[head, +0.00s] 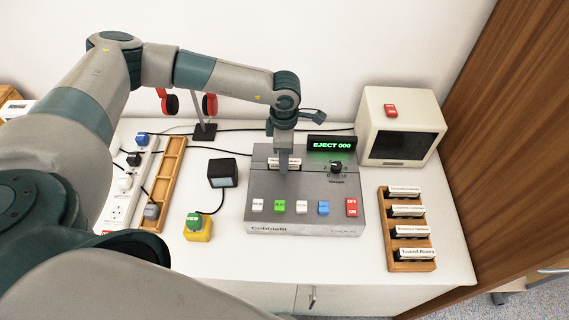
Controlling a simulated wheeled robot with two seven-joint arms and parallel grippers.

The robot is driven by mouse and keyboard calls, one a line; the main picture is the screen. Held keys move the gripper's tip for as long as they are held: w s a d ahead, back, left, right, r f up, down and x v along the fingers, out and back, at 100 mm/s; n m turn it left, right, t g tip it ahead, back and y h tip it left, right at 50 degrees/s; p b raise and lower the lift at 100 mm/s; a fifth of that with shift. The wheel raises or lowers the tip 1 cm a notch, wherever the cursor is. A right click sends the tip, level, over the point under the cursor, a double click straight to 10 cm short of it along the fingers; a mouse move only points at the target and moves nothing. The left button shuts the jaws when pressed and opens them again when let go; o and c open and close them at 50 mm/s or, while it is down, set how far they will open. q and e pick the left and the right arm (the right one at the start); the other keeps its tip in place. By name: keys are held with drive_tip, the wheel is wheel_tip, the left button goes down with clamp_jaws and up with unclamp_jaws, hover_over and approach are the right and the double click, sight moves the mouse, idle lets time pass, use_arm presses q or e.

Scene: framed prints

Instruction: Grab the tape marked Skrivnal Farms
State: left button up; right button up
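Several tapes with white labels stand in a wooden rack (385,258) on the right of the table. Their labels are too small to read surely, so I cannot tell which says Skrivnal Farms. The front tape (417,252) is nearest me. Another labelled tape (291,164) shows in the slot of the grey player (262,187), whose display (331,145) reads EJECT 000. My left gripper (283,169) points down right at this slot tape, partly covering it. The fingers are seen edge-on, so I cannot tell whether they grip it. My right gripper is out of view.
A cream monitor (370,110) stands behind the rack with a red block on it. A yellow button box (198,229), a small black box (222,173), an empty wooden rack (172,165) and a power strip (122,207) lie left. A wooden panel bounds the right.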

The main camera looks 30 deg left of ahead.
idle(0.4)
use_arm(q)
clamp_jaws()
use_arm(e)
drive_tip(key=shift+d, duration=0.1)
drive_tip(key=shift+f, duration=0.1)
